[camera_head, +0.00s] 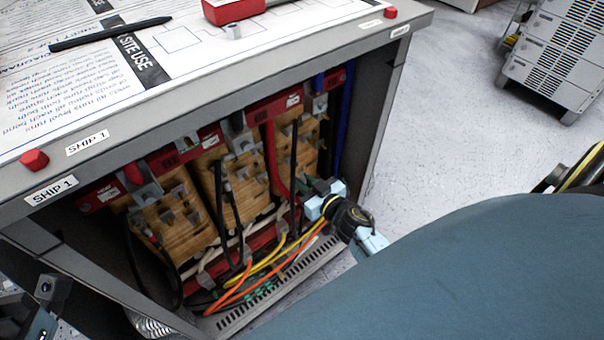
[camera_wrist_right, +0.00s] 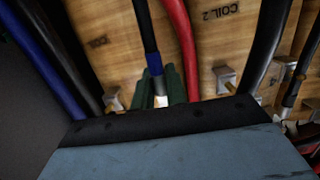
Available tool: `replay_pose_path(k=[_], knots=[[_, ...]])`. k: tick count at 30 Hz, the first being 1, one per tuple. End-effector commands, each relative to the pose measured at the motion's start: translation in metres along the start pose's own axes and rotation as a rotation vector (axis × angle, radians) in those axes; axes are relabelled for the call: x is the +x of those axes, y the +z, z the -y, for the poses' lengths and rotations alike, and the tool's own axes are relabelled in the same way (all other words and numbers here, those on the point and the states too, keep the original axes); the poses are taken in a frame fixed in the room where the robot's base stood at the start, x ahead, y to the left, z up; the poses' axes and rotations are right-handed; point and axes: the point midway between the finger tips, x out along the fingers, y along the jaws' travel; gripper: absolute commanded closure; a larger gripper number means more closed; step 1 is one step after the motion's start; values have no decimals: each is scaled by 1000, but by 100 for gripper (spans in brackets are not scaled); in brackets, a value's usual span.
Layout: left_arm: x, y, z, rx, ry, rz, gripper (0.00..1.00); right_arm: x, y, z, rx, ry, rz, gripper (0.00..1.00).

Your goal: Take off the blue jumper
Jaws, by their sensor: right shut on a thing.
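The transformer cabinet (camera_head: 240,85) has an open front with wooden coil blocks (camera_head: 215,175) inside. My right gripper (camera_head: 318,188) reaches in at the right coil. In the right wrist view its green fingers (camera_wrist_right: 161,87) are shut on the blue-banded end of a black cable, the blue jumper (camera_wrist_right: 153,64). Its pale metal tip shows between the fingers; whether it still touches a terminal is hidden. A dark piece of my left arm or gripper (camera_head: 42,305) shows at the lower left; its jaws cannot be made out.
A red cable (camera_wrist_right: 180,35) runs close beside the held jumper, and blue cables (camera_head: 343,115) hang by the right wall. Black cables, plus yellow and orange wires (camera_head: 265,268), crowd the cabinet floor. A pen (camera_head: 110,33) and paper lie on top. Open floor (camera_head: 470,130) is at right.

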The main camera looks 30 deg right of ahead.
Motion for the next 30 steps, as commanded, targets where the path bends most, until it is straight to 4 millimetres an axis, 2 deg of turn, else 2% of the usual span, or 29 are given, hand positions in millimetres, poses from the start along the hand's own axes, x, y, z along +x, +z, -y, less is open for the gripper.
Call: replay_pose_path(k=[10, 24, 30], knots=[[1, 0, 0, 0, 0, 0, 60, -3, 0, 0, 1, 0, 0, 100], [12, -4, 0, 0, 0, 0, 60, -39, 5, 0, 2, 1, 1, 100], [15, -5, 0, 0, 0, 0, 60, -49, 7, 0, 2, 0, -1, 100]])
